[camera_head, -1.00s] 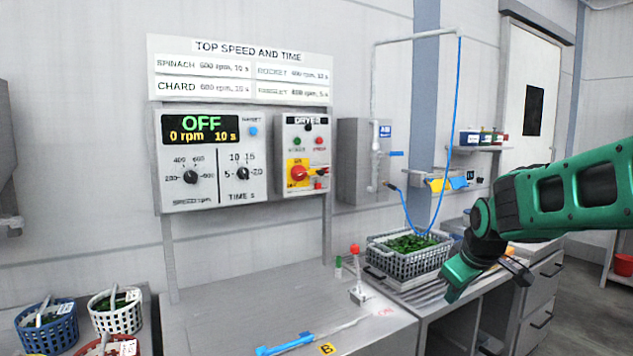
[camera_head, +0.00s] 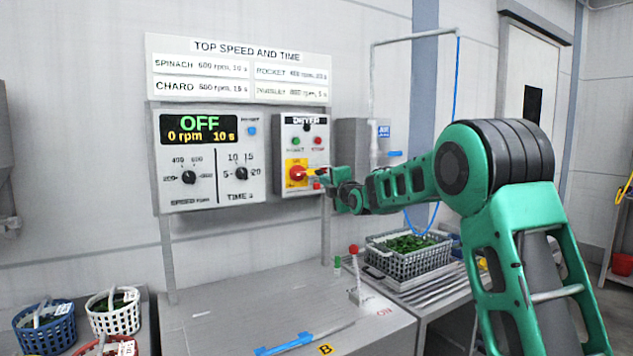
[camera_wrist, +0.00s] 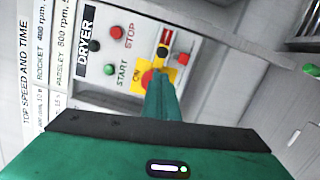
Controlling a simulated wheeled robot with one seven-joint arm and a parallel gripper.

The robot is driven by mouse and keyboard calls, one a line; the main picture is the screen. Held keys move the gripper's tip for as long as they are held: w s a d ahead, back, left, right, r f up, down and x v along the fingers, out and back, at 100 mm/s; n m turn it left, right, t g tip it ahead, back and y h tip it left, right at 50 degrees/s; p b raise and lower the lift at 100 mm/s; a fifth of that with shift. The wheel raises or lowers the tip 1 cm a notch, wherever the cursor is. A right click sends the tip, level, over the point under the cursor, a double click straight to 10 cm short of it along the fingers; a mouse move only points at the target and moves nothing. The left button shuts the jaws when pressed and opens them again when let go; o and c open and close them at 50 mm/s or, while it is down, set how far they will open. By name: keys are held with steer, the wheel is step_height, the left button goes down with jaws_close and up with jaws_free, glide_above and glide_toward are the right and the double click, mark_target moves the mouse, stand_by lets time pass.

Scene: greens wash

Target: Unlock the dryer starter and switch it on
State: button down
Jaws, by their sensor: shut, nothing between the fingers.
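The dryer starter (camera_head: 302,135) is a pale box labelled DRYER, right of the speed panel. It has a green start button (camera_wrist: 110,69) and a red stop button (camera_wrist: 115,31). Below them a red rotary switch (camera_head: 296,174) sits on a yellow plate (camera_wrist: 138,73); "ON" is readable there in the wrist view. A small yellow-and-dark piece (camera_wrist: 163,51) is beside the switch; I cannot tell whether it is the lock. My gripper (camera_head: 328,174) is shut and empty, its tips right at the switch's right side. The fingers (camera_wrist: 158,76) hide part of the switch; contact is unclear.
The speed and time panel (camera_head: 210,195) reads OFF, 0 rpm, 10 s. Below is a grey worktop (camera_head: 235,310) with a blue-handled tool (camera_head: 285,344) and a red-topped lever (camera_head: 354,250). A grey basket of greens (camera_head: 400,262) stands right, under my arm.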

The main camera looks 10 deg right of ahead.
glide_toward(312, 173)
steer(key=w, duration=0.2)
steer(key=w+a, duration=0.1)
steer(key=w, duration=0.1)
steer(key=shift+w, duration=0.15)
steer(key=shift+d, duration=0.1)
